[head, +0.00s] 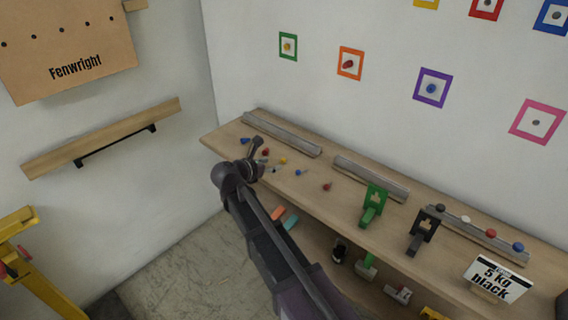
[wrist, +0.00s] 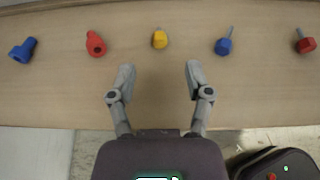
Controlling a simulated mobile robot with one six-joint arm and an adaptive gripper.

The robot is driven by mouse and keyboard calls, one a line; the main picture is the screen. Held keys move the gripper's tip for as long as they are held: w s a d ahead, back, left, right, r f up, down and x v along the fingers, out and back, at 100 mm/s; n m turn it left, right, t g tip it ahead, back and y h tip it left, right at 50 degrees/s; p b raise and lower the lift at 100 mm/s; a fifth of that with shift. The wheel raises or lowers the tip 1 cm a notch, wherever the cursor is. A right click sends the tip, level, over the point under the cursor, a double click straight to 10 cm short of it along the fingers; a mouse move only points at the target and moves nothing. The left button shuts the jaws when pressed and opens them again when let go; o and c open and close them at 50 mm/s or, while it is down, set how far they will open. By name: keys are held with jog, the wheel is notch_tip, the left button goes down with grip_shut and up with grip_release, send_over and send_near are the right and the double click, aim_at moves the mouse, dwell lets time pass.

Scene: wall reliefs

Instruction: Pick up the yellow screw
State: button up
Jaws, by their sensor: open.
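The yellow screw (wrist: 160,39) lies on the wooden shelf, its head toward me and its thin shank pointing to the back. In the head view it is a small yellow spot (head: 283,161) just right of my gripper. My gripper (wrist: 160,75) is open and empty over the front part of the shelf. Its two fingertips point toward the screw, one on either side of its line, and stop short of it. In the head view my arm partly hides the gripper, so its height above the shelf is hard to tell.
Left of the yellow screw lie a red part (wrist: 95,43) and a blue part (wrist: 22,50). Right of it lie a blue screw (wrist: 224,46) and a red screw (wrist: 305,41). Grey rails (head: 282,134) run along the back, and a green stand (head: 373,204) is farther right.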

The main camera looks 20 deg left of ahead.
aim_at(282, 160)
jog(key=shift+r+b+x, duration=0.2)
jog(key=shift+b+x, duration=0.65)
jog(key=shift+x, duration=1.75)
jog(key=shift+w, duration=0.1)
jog(key=shift+c, duration=0.3)
jog(key=c, duration=0.8)
